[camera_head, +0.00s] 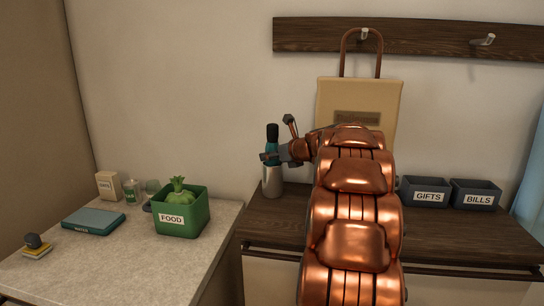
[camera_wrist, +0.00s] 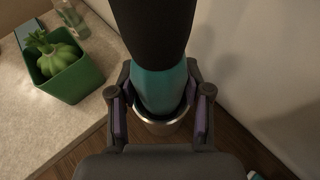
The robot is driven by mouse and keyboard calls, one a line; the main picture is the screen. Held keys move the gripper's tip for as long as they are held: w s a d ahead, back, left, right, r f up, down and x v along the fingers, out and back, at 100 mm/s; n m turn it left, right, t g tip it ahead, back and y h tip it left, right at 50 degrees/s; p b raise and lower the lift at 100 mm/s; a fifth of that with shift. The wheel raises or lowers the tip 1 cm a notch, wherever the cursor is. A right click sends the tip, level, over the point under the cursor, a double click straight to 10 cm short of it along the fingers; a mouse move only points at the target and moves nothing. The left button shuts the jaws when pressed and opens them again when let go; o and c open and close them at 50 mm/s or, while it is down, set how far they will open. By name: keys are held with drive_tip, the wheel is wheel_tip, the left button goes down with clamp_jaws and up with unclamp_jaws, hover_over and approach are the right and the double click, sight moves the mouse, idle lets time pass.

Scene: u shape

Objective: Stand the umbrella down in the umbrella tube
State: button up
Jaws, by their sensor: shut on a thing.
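The umbrella has a black upper part (camera_head: 272,132) and a teal body; in the wrist view its teal part (camera_wrist: 160,90) is between my two fingers. My gripper (camera_head: 269,157) is shut on it, just above the tube's mouth. The umbrella is upright. The silver umbrella tube (camera_head: 272,182) stands on the dark wooden counter by the wall. In the wrist view the tube's rim (camera_wrist: 163,128) surrounds the lower teal part, so the lower end appears inside the tube. How deep it reaches is hidden.
A green FOOD bin (camera_head: 181,213) with a green plant-like item stands left on the pale counter, near a teal book (camera_head: 94,221). A tan bag (camera_head: 360,100) hangs behind my arm. GIFTS (camera_head: 425,187) and BILLS (camera_head: 475,190) boxes stand right.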

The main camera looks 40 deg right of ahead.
drive_tip(key=shift+f, duration=0.15)
drive_tip(key=o, duration=1.4)
drive_tip(key=shift+s, duration=0.1)
drive_tip(key=v, duration=1.2)
drive_tip(key=shift+r, duration=0.25)
